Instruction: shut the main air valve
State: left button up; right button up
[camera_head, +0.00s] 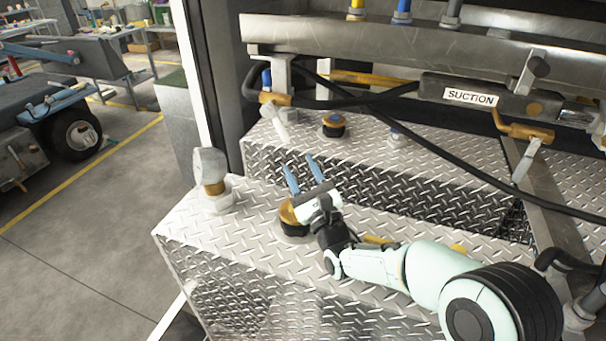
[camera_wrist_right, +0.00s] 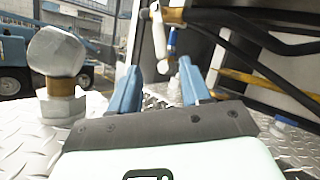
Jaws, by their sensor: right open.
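A brass valve (camera_head: 275,98) with a pale lever handle (camera_head: 279,122) hangs at the left end of the black hose, below the steel rail. I take it for the main air valve, but no label on it is readable. In the right wrist view its handle (camera_wrist_right: 159,36) hangs down, ahead of and above the fingers. My right gripper (camera_head: 300,162) is open and empty above the front diamond-plate tank, short of the handle and apart from it. Its two blue fingers also show in the right wrist view (camera_wrist_right: 158,85). My left gripper is out of view.
A pale fitting with a brass collar (camera_head: 213,182) stands on the front tank (camera_head: 190,232), left of my gripper. Brass-and-black caps sit on both tanks. Black hoses cross below the rail (camera_head: 330,36). A part labelled SUCTION (camera_head: 471,97) is at right, above another brass valve (camera_head: 522,130).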

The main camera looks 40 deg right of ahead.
jog(key=shift+s+a+f, duration=0.1)
jog(key=shift+s, duration=0.25)
